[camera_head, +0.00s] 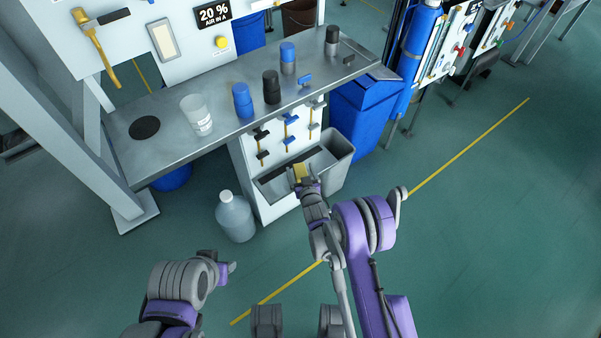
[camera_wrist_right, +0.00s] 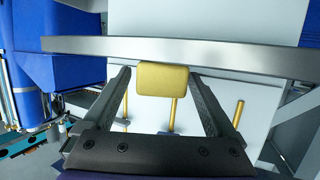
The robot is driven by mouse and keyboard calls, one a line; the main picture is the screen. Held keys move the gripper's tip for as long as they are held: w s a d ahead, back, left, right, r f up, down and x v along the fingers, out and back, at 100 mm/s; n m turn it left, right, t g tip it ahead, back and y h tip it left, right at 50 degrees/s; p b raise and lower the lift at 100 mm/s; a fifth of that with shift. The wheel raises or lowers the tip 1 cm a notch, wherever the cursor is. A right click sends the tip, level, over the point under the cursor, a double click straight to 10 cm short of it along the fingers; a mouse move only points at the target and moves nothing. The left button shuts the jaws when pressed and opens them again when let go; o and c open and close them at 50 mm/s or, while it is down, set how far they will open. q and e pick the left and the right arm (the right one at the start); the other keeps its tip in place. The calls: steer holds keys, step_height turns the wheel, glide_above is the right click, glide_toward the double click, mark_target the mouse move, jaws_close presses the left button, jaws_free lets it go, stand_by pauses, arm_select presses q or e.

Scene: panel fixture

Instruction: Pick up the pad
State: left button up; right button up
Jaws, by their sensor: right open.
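The pad (camera_head: 299,171) is a small yellow block at the tray on the front of the white panel under the bench. In the right wrist view the pad (camera_wrist_right: 162,79) has rounded corners and sits between my fingertips, against a grey metal edge. My right gripper (camera_head: 304,180) is open around the pad, with a gap on each side; it also shows in the right wrist view (camera_wrist_right: 160,84). The gripper partly hides the pad in the head view. My left gripper (camera_head: 228,270) is low at the left, away from the pad, and its jaws are unclear.
The metal tray edge (camera_wrist_right: 230,60) runs across behind the pad. A grey bin (camera_head: 338,165) stands just right of the tray, and a clear jug (camera_head: 235,218) stands on the floor at left. The bench top (camera_head: 160,153) overhangs, carrying blue and black containers. The floor in front is open.

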mark_target(301, 170)
jaws_close()
stand_by(0.3)
steer(key=shift+r, duration=0.15)
step_height(301, 170, up, 18)
steer(key=p, duration=0.4)
